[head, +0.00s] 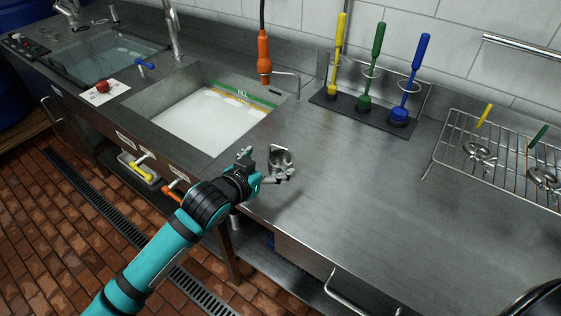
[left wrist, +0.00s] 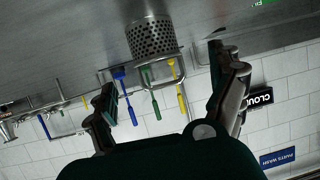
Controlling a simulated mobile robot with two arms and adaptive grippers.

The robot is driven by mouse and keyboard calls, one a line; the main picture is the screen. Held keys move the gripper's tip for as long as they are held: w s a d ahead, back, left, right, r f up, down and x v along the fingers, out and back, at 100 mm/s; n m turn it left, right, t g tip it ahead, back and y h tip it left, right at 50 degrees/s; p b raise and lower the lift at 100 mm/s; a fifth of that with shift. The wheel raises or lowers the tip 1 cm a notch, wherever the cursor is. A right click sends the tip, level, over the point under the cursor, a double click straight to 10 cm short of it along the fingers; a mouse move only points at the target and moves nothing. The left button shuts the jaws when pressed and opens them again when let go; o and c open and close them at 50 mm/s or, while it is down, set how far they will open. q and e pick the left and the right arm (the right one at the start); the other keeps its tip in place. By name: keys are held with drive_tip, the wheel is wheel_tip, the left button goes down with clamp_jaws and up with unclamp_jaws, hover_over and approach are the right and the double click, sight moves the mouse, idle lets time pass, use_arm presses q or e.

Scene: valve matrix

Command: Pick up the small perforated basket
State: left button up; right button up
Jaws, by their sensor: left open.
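The small perforated basket (head: 281,157) is a grey metal cup standing on the steel counter, just right of the sink's near right corner. My left gripper (head: 266,170) is open and low beside it, with its fingers spread on the basket's near side. In the left wrist view the basket's perforated wall (left wrist: 153,38) shows ahead, between the directions of the two spread fingers (left wrist: 163,75). No contact is visible, and part of the basket's lower side is hidden by the gripper in the head view. My right gripper is not in view.
A sink (head: 212,118) with whitish liquid lies left of the basket. An orange hanging handle (head: 264,56) is behind it. A rack with yellow, green and blue brushes (head: 368,103) stands at the back. A wire rack (head: 505,165) with valve parts is at right. The counter between is clear.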

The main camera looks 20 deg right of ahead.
sight(286, 156)
use_arm(q)
drive_tip(key=shift+s+f+p+x, duration=0.1)
drive_tip(key=shift+f+p+x, duration=0.05)
drive_tip(key=shift+x, duration=1)
drive_tip(key=shift+s+f+p+x, duration=0.1)
drive_tip(key=shift+p+x, duration=0.05)
drive_tip(key=shift+x, duration=1)
drive_tip(key=shift+s+f+p+x, duration=0.1)
drive_tip(key=shift+f+p+x, duration=0.05)
drive_tip(key=shift+x, duration=1)
drive_tip(key=c, duration=1.3)
